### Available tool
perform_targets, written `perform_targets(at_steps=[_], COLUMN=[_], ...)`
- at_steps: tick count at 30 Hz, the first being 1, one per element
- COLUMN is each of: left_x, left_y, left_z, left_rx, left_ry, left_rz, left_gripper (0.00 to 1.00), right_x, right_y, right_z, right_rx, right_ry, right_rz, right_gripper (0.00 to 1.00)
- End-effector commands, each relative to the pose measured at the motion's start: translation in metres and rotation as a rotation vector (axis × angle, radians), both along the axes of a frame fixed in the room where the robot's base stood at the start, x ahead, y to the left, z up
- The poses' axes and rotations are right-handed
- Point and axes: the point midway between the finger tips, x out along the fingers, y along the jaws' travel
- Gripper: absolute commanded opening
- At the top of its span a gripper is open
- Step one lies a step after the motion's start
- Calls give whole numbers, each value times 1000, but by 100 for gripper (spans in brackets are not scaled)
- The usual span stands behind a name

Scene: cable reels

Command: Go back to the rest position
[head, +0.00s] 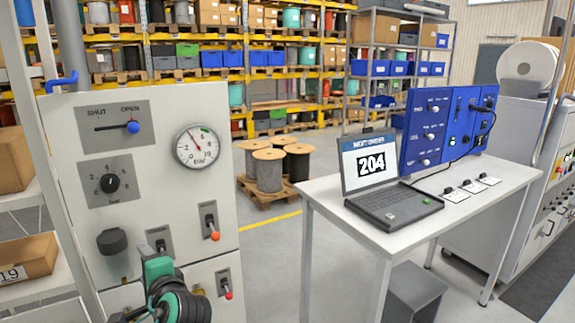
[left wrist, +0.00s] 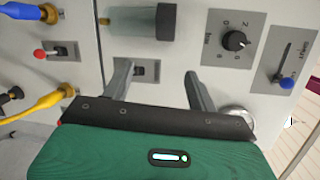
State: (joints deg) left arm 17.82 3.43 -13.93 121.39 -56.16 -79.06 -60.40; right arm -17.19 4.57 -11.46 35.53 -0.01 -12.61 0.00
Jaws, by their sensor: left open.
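My left gripper (left wrist: 159,67) is open and empty in the left wrist view, its two grey fingers pointing at the light grey control panel (left wrist: 190,85). A toggle switch (left wrist: 147,70) on the panel shows between and behind the fingers; I cannot tell how far off it is. In the head view my green and black left wrist (head: 158,268) is at the bottom left, in front of the panel's lower part, and its fingertips are hidden there. My right gripper is in neither view.
The panel carries a shut/open lever (head: 132,127), a rotary knob (head: 110,183), a gauge (head: 198,148) and orange-tipped switches. Yellow and blue plugs (left wrist: 40,100) show in the left wrist view.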

Motion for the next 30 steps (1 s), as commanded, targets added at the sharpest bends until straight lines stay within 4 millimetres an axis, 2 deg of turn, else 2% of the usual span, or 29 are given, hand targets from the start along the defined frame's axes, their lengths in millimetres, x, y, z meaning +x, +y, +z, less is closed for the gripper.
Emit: perform_targets(at_steps=[1,6,11,15,18,21,30], left_x=[-11,-53,-105,-160,-199,-231,-307], left_y=[-1,-10,-23,-38,-49,-59,-81], left_z=[-30,-114,-182,-229,-252,-268,-288], left_rx=[-81,-387,-672,-913,-1064,-1183,-1422], left_ry=[18,60,113,169,208,241,322], left_rz=[-18,-45,-13,56,125,191,379], left_gripper=[59,59,59,59,59,59,59], right_x=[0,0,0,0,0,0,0], right_y=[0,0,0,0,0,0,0], right_z=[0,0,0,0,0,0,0], right_rx=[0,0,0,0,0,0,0], right_ry=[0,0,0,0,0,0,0], right_rz=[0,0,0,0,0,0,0], right_gripper=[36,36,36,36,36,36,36])
